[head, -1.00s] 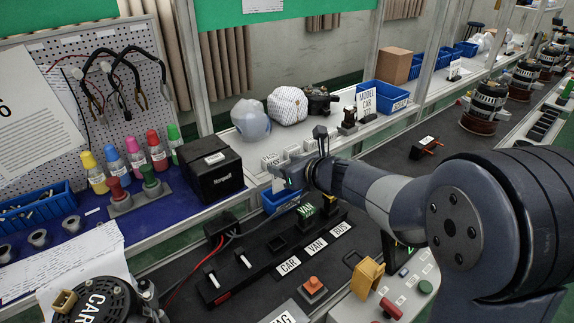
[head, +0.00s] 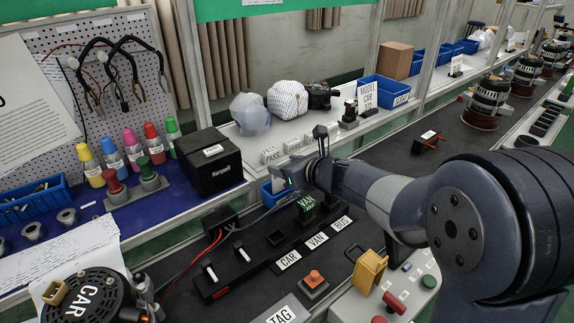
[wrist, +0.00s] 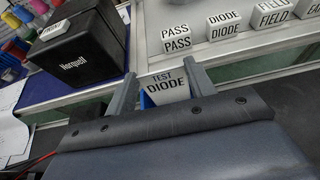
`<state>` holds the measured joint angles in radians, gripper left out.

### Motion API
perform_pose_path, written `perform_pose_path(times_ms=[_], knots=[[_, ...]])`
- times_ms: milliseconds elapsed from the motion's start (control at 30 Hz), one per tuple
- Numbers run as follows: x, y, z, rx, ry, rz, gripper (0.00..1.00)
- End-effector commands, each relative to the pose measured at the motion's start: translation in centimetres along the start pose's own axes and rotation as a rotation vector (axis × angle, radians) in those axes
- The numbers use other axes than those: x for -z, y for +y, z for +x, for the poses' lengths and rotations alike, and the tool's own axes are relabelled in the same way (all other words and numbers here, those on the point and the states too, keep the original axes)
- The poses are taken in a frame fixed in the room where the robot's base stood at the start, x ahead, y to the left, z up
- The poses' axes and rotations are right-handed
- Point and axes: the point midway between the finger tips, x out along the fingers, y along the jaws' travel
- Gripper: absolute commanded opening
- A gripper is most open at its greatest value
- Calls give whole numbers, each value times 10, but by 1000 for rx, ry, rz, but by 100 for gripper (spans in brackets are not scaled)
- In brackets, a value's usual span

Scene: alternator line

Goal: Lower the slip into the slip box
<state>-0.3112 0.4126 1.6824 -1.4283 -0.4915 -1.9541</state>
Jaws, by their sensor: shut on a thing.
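The slip (wrist: 168,86) is a white card reading TEST DIODE, upright between the two grey fingers of my gripper (wrist: 163,88) in the wrist view. The fingers are shut on it. The slip box seems to be the small blue bin (head: 268,196) below my gripper (head: 283,176) in the head view. A sliver of blue (wrist: 147,101) shows beside and behind the slip in the wrist view. The slip's lower edge and most of the bin are hidden, so I cannot tell whether the slip is inside it.
A black box (head: 209,164) stands left of my gripper. White blocks labelled PASS (wrist: 176,38), DIODE (wrist: 223,27) and FIELD (wrist: 271,14) stand on the shelf behind. A black switch panel (head: 262,262) with CAR, VAN and BUS labels lies in front.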

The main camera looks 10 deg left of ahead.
Motion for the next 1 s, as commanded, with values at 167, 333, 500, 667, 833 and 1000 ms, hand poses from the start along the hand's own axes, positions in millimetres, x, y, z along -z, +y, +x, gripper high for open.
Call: perform_pose_path(times_ms=[167,333,500,667,833,1000], knots=[[5,0,2,0,0,0,21],[9,0,4,0,0,0,21],[12,0,5,0,0,0,21],[16,0,7,0,0,0,21],[20,0,8,0,0,0,21],[21,0,9,0,0,0,21]])
